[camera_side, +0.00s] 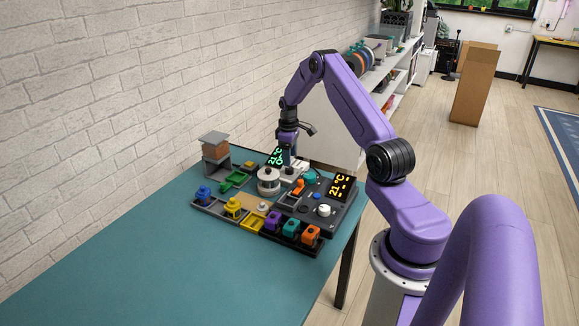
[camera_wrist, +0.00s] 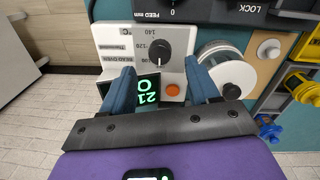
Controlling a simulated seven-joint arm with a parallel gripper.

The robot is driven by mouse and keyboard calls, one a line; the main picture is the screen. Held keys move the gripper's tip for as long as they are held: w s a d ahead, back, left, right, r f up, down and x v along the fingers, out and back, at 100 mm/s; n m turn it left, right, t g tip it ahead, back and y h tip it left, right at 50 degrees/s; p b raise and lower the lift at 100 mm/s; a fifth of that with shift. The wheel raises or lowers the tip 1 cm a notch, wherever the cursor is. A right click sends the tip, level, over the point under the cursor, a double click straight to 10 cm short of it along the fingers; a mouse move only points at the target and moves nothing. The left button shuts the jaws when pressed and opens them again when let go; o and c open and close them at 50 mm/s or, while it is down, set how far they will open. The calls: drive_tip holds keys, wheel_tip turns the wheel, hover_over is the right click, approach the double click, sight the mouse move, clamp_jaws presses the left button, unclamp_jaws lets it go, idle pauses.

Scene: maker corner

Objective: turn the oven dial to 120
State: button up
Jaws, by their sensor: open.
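The oven dial (camera_wrist: 160,48) is a black round knob on a white panel (camera_wrist: 118,38), with the marks 140 and 120 beside it and a lower mark partly readable. I cannot tell exactly which mark its pointer faces. The oven's display (camera_wrist: 148,90) shows 21 in green, and it also shows in the side view (camera_side: 276,157). Nothing is between the fingers. In the side view, my arm largely hides the dial.
An orange button (camera_wrist: 173,90) sits beside the green display. A white spool-like cylinder (camera_wrist: 226,72) stands close to the right finger; it also shows in the side view (camera_side: 268,181). Several coloured blocks stand in front, and an amber display (camera_side: 341,186) stands at right. The teal table (camera_side: 130,255) is clear at front left.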

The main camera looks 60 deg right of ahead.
sight(290, 168)
drive_tip(key=shift+d+f, duration=0.15)
drive_tip(key=shift+f, duration=2.5)
drive_tip(key=shift+c, duration=0.2)
drive_tip(key=c, duration=1)
